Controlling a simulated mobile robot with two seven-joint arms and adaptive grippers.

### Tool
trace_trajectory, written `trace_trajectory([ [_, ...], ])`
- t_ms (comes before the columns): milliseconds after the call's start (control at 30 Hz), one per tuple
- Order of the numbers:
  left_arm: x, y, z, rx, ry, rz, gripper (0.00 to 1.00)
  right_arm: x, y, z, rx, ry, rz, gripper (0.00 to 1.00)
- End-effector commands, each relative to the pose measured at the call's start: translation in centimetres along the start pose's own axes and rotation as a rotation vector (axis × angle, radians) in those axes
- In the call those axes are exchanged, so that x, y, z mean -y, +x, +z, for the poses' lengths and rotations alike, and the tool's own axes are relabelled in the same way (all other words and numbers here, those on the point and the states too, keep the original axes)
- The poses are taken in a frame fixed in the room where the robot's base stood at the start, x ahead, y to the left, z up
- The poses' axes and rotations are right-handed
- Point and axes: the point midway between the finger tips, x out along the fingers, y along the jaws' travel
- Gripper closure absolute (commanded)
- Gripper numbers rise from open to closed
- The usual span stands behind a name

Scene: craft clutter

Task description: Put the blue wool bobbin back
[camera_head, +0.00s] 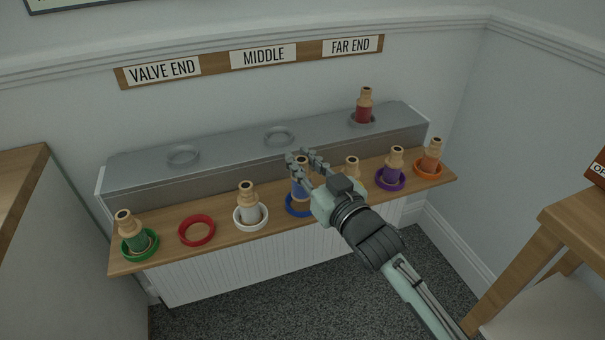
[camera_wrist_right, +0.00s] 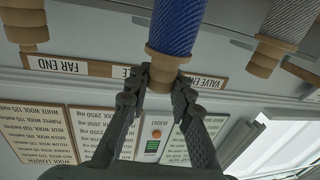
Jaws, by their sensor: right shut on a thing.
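The blue wool bobbin (camera_head: 300,188) is upright at the blue ring (camera_head: 291,208) on the wooden shelf. I cannot tell whether its base rests inside the ring or hangs just above it. My right gripper (camera_head: 305,163) is shut on the bobbin's wooden top, reaching in from the right. In the right wrist view the blue bobbin (camera_wrist_right: 180,22) appears upside down, with its wooden neck between the fingertips of my right gripper (camera_wrist_right: 160,82). My left gripper is not in view.
White (camera_head: 247,204), green (camera_head: 130,232), purple (camera_head: 394,166) and orange (camera_head: 432,155) bobbins stand along the shelf; another is partly hidden behind my gripper. The red ring (camera_head: 197,230) is empty. A red bobbin (camera_head: 365,106) stands on the grey ledge, beside empty grey rings (camera_head: 279,136).

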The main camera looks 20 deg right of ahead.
Motion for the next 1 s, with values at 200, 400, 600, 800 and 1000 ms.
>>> trace_trajectory([
  [200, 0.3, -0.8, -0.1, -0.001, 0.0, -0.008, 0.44, 0.0, 0.0, 3.0, 0.003, 0.0, 0.001, 1.0],
  [400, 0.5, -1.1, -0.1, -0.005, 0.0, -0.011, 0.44, 0.0, 0.0, 2.9, 0.001, 0.0, 0.0, 1.0],
  [600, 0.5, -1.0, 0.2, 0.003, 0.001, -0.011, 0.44, 0.0, 0.0, 3.3, 0.002, 0.0, 0.001, 0.74],
  [800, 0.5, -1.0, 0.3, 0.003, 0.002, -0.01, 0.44, 0.0, 0.0, 3.3, 0.002, 0.0, 0.001, 0.58],
  [1000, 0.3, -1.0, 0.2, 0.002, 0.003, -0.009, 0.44, 0.0, 0.0, 3.2, 0.002, 0.0, 0.0, 0.58],
])
